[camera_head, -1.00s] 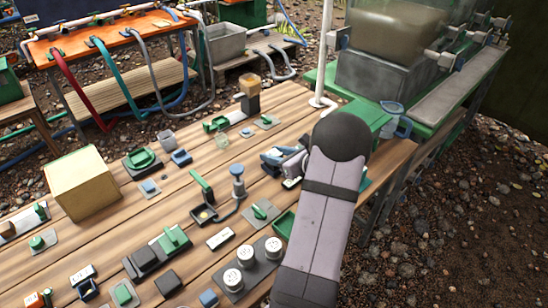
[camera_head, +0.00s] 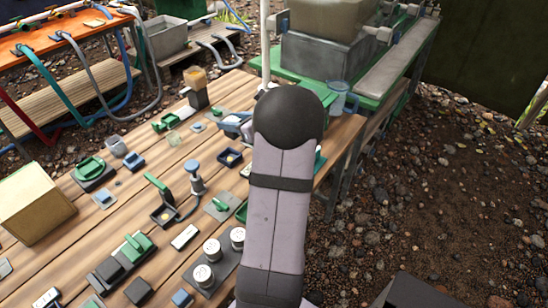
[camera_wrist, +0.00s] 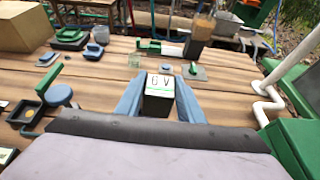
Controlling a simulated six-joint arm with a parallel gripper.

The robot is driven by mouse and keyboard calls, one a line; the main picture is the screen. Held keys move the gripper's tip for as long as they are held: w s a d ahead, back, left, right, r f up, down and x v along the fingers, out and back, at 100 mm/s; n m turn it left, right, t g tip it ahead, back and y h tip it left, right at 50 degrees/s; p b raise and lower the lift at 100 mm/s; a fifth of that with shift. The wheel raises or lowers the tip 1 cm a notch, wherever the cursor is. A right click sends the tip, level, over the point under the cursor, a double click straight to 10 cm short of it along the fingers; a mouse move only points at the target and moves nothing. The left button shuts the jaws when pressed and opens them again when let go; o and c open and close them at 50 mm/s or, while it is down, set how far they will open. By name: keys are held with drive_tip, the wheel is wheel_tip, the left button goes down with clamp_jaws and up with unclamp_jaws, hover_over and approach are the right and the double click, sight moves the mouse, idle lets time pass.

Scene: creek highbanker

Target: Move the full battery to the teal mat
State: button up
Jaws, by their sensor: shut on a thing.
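My gripper (camera_wrist: 159,98) is shut on a small black battery (camera_wrist: 155,105) with a white label on top; the label has dark marks and a thin green strip. The blue-grey fingers press its two sides, and it appears held above the bench. In the head view my gripper (camera_head: 236,124) is at the far side of the bench, partly hidden by my forearm. A small teal patch (camera_head: 319,159) shows just right of my forearm; it may be the teal mat, mostly hidden. No charge level is readable.
The wooden bench (camera_head: 128,213) carries several switches, knobs and blocks. A white pipe (camera_wrist: 262,96) and green box (camera_wrist: 300,143) stand at right.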

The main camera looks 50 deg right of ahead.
drive_tip(key=s+d+m+h, duration=0.1)
drive_tip(key=s+d, duration=0.3)
drive_tip(key=s, duration=0.2)
drive_tip(key=s+d+m+h, duration=0.1)
drive_tip(key=s+d+h, duration=0.1)
drive_tip(key=s+d, duration=0.2)
drive_tip(key=s+d+f+m+g+h, duration=0.1)
drive_tip(key=s+d+m+h, duration=0.1)
drive_tip(key=s+d, duration=0.3)
drive_tip(key=shift+s+b, duration=0.3)
drive_tip(key=shift+s, duration=2)
drive_tip(key=shift+s+a+y, duration=0.2)
drive_tip(key=shift+s, duration=0.4)
drive_tip(key=shift+s+a+y, duration=0.2)
drive_tip(key=shift+s, duration=0.4)
drive_tip(key=w+a+r+n+t+y, duration=0.1)
drive_tip(key=w+a+r+n+y, duration=0.1)
drive_tip(key=a+n+y, duration=0.45)
drive_tip(key=shift+s+a+f+m+h+b, duration=0.1)
drive_tip(key=shift+a+f+m+h+b, duration=0.2)
drive_tip(key=shift+f, duration=1.45)
drive_tip(key=shift+w+a+f+m+h, duration=0.1)
drive_tip(key=shift+f+m+h, duration=0.3)
drive_tip(key=shift+f, duration=1.35)
drive_tip(key=shift+s+a+f+m+h+b, duration=0.15)
drive_tip(key=shift+f+m+h, duration=0.15)
drive_tip(key=shift+f, duration=1.45)
